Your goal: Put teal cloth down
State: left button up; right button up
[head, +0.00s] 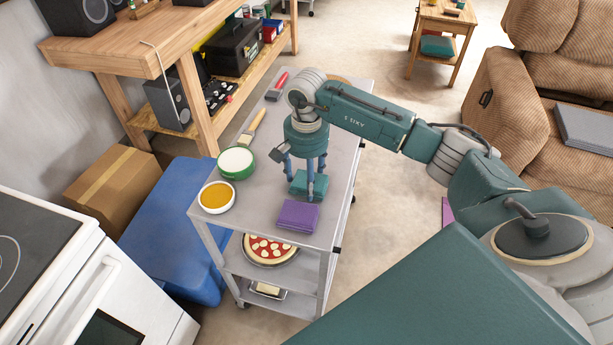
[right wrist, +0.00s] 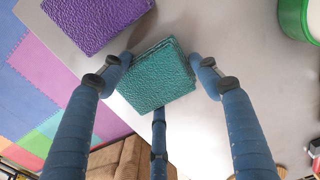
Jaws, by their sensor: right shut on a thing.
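The folded teal cloth (head: 308,185) is at the top of the grey cart (head: 262,180), right behind the folded purple cloth (head: 298,216). My right gripper (head: 307,178) points straight down and is shut on the teal cloth. The right wrist view shows the teal cloth (right wrist: 157,78) between the blue fingers (right wrist: 158,80), with the purple cloth (right wrist: 95,22) close by at upper left. The teal cloth is at or just above the cart top; I cannot tell whether it touches. My left gripper is not in view.
A green-rimmed tub (head: 236,163), a bowl of orange contents (head: 216,197), a brush (head: 252,127) and a red-handled tool (head: 277,86) are on the cart top. A pizza (head: 268,249) is on the shelf below. A wooden workbench (head: 160,45) stands at left.

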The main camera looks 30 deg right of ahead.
aim_at(306, 179)
jog(key=shift+f, duration=0.15)
jog(key=o, duration=1.1)
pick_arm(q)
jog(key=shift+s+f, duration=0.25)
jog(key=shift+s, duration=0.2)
pick_arm(e)
jog(key=shift+r, duration=0.65)
pick_arm(q)
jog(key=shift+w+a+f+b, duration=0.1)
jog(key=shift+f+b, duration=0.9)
jog(key=shift+b, duration=0.15)
pick_arm(e)
notch_tip(306, 179, up, 11)
jog(key=shift+s, duration=0.1)
